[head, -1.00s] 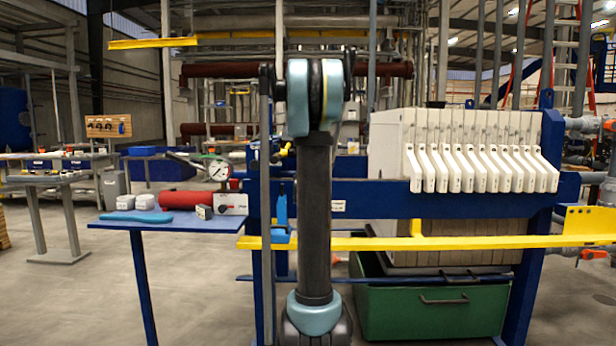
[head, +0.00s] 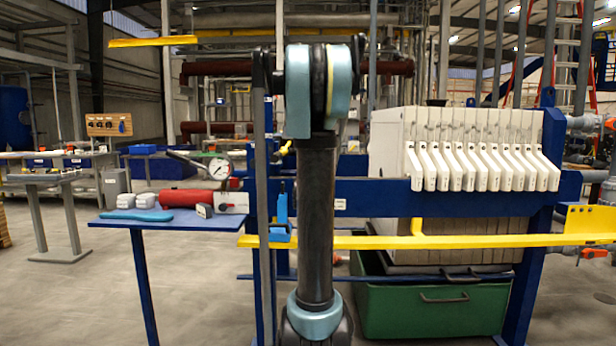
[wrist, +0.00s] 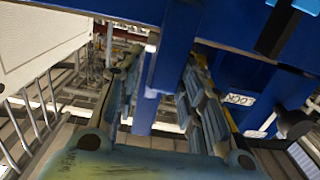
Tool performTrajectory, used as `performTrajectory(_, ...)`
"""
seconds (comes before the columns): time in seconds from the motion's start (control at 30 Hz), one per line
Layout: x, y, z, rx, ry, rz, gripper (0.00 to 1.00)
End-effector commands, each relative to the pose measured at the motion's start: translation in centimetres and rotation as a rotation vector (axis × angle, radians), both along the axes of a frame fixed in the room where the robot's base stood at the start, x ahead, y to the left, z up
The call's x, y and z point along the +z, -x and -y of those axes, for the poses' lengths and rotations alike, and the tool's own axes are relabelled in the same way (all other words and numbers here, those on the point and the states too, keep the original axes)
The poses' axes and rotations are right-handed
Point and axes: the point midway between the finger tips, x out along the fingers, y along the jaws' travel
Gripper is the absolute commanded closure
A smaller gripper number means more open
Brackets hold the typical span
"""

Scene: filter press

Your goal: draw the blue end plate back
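The filter press has a row of white plates (head: 470,150) hung on a blue frame (head: 450,194). I cannot single out the blue end plate in the head view; my arm covers the left end of the plate stack. In the wrist view, my gripper (wrist: 162,75) has its two fingers well apart. A blue upright bar (wrist: 172,50) shows between and beyond the fingertips; I cannot tell whether it belongs to the end plate or whether a finger touches it. A white plate face (wrist: 40,40) is at the left. My gripper is hidden in the head view.
A blue beam with a LOCK label (wrist: 242,99) and a black knob (wrist: 292,122) lie close right of my fingers. A yellow rail (head: 450,242) crosses the press front above a green bin (head: 430,312). A blue side table (head: 170,222) holds small items at the left.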

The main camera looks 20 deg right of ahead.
Motion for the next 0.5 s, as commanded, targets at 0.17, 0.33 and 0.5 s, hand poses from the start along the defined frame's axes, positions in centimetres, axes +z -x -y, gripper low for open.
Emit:
performTrajectory(0.17, 0.0, 2.3, -0.7, -0.001, 0.0, -0.001, 0.67)
performTrajectory(0.33, 0.0, 3.7, -1.2, 0.0, -0.001, -0.002, 0.67)
performTrajectory(0.5, 0.0, 4.3, -1.4, 0.0, 0.0, -0.002, 0.67)
